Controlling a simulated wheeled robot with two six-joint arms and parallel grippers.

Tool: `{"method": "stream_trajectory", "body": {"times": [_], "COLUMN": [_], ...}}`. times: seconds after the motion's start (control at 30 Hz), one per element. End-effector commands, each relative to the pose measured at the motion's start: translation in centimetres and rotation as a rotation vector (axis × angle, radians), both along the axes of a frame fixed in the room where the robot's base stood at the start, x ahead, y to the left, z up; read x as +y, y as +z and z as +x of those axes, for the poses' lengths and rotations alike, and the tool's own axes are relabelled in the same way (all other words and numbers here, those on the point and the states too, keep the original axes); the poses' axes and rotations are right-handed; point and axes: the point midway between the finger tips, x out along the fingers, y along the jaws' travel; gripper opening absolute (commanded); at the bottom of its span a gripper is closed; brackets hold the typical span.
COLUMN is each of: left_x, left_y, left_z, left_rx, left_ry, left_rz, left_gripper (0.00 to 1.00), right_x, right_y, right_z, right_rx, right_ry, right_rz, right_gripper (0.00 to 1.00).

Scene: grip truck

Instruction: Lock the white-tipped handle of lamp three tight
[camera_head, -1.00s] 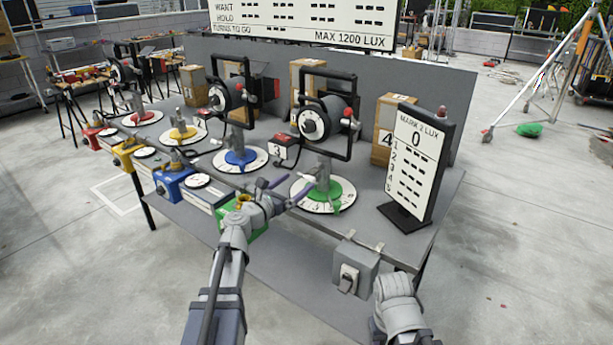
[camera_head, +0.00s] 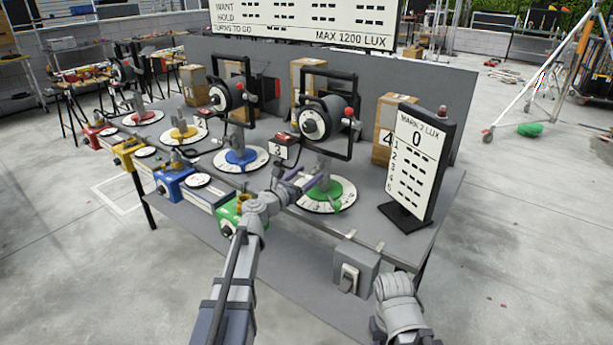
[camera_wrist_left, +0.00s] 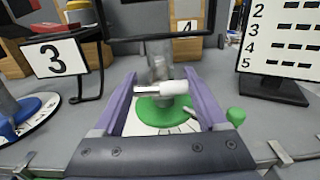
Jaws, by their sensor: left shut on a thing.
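The lamp with the green base (camera_head: 334,190) stands on a white dial near the bench's front right. A metal post rises from the base to its black lamp head (camera_head: 312,122). In the left wrist view, a handle with a white tip (camera_wrist_left: 174,87) lies crosswise in front of this post, above the green base (camera_wrist_left: 165,108). My left gripper (camera_head: 308,178) reaches to the post from the front left. Its purple fingers (camera_wrist_left: 160,80) are shut on the handle, one at each side. A "3" card (camera_wrist_left: 57,58) is left of the gripper. My right gripper is out of view.
A black-framed lux board (camera_head: 414,165) stands right of the lamp. The lamp with the blue base (camera_head: 240,157) is to the left. A green box (camera_head: 228,212) and a grey switch box (camera_head: 355,267) are at the bench's front edge.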

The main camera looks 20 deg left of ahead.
Motion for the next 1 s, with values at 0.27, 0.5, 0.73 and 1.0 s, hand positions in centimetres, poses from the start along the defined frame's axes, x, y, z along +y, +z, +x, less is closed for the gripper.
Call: {"method": "stream_trajectory", "body": {"times": [0.27,0.5,0.73,1.0], "left_x": [-0.01,-0.01,-0.04,-0.17], "left_y": [0.00,0.00,0.00,-0.01], "left_z": [-0.01,-0.01,-0.03,-0.06], "left_rx": [0.000,-0.002,-0.028,-0.102], "left_ry": [0.000,0.000,-0.001,-0.001], "left_rz": [0.000,0.006,0.075,0.277], "left_gripper": [0.31,0.19,0.19,0.19], "right_x": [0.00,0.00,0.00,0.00], "right_y": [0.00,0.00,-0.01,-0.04], "right_z": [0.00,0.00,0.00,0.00], "right_rx": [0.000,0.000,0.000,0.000], "right_ry": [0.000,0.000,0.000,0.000], "right_rz": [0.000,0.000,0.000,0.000], "right_gripper": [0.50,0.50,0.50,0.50]}}
